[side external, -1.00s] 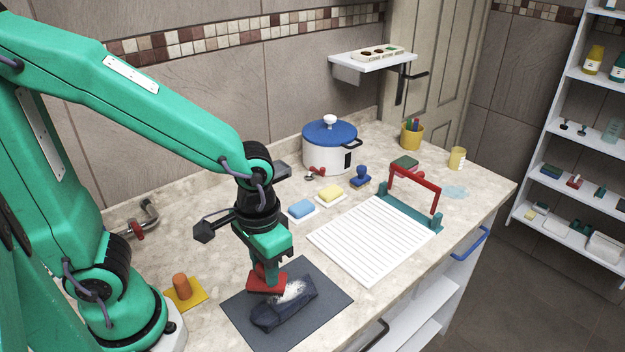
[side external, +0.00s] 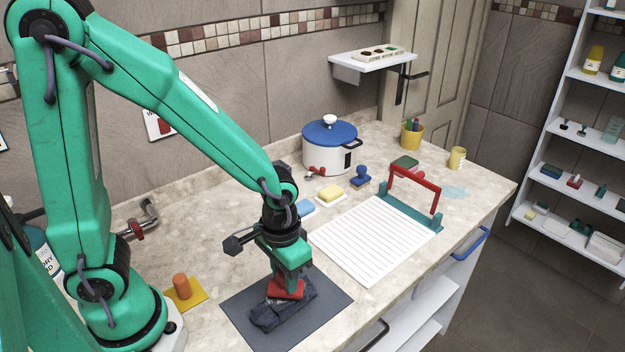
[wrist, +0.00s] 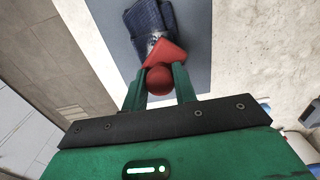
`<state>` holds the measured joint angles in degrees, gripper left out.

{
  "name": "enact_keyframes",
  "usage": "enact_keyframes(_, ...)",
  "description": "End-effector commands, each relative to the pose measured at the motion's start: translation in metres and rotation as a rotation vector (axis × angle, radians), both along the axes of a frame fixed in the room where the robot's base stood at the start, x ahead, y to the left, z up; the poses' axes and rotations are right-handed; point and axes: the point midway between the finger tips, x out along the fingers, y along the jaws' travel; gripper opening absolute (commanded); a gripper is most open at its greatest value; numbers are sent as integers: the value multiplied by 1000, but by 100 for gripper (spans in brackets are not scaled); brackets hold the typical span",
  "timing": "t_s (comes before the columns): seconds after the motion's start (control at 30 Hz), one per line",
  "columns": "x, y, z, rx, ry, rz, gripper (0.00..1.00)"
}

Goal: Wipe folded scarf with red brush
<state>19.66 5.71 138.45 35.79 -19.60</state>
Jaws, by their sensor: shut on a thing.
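My gripper (side external: 288,279) is shut on the red brush (side external: 287,290), whose round knob sits between the two fingers in the wrist view (wrist: 160,83). The dark blue folded scarf (side external: 272,318) lies on a dark grey mat (side external: 322,306) at the front of the counter. The brush is over the scarf's far right part and appears to touch it. In the wrist view, the scarf (wrist: 150,20) extends beyond the brush, with some white specks beside the brush. The brush's underside is hidden.
An orange peg on a yellow base (side external: 182,288) stands left of the mat. A white ribbed board (side external: 370,240) with a red-handled teal frame (side external: 415,190) lies to the right. Sponges (side external: 330,194) and a blue-lidded pot (side external: 329,150) stand behind. The counter's front edge is close.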

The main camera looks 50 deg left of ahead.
Motion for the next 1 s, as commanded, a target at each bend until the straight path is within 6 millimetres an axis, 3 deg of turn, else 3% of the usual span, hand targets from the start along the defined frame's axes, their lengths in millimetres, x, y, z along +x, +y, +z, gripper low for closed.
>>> enact_keyframes(0.47, 44, 4, 0, 0, 0, 2, 6)
enact_keyframes(1.0, -7, -1, 0, 0, 1, -2, 6)
